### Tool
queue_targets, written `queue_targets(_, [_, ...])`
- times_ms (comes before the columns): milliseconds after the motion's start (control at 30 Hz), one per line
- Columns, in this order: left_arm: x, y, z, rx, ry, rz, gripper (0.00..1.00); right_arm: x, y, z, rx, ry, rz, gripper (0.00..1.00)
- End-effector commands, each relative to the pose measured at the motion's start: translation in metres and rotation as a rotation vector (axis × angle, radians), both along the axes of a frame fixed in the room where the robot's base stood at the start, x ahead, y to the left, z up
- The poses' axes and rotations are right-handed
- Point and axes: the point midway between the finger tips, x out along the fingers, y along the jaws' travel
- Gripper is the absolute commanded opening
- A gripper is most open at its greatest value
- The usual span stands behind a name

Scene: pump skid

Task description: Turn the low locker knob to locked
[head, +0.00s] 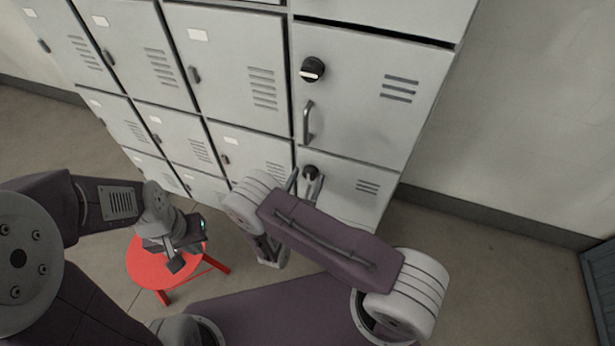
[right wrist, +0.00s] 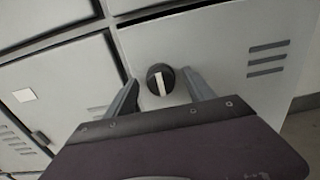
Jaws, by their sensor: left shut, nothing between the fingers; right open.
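The low locker knob (head: 310,172) is a round black knob with a pale pointer bar, on the lower right locker door (head: 362,188). It also shows in the right wrist view (right wrist: 160,80), its bar close to upright with a slight tilt. My right gripper (head: 305,180) is open, and in the right wrist view its fingers (right wrist: 158,90) stand on either side of the knob, with a gap on both sides. I cannot tell how deep the fingers reach. My left gripper (head: 175,262) is shut and empty, above the red stool.
An upper black knob (head: 312,69) with a white bar and a handle (head: 308,122) are on the door above. Grey lockers (head: 230,60) fill the left. The red stool (head: 140,268) stands at lower left. Floor to the right (head: 480,260) is clear.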

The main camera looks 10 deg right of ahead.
Motion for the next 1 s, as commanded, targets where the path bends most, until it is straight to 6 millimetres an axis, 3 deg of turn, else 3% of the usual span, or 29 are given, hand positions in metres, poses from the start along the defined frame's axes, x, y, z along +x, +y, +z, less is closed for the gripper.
queue_targets(333, [0.0000,0.0000,-0.0001,0.000,0.000,0.000,0.00,0.0060,-0.0042,0.0002,-0.001,0.001,0.000,0.60])
queue_targets(533, [0.0000,0.0000,-0.0001,0.000,0.000,0.000,0.00,0.0059,-0.0041,0.0001,-0.001,0.001,0.000,0.04])
queue_targets(567, [0.0000,0.0000,-0.0001,0.000,0.000,0.000,0.00,0.0058,-0.0041,0.0001,-0.001,0.001,0.000,0.01])
queue_targets(1000, [-0.0001,0.0000,0.0019,0.000,0.000,0.000,0.00,0.0061,-0.0035,0.0005,-0.109,0.073,0.000,0.01])
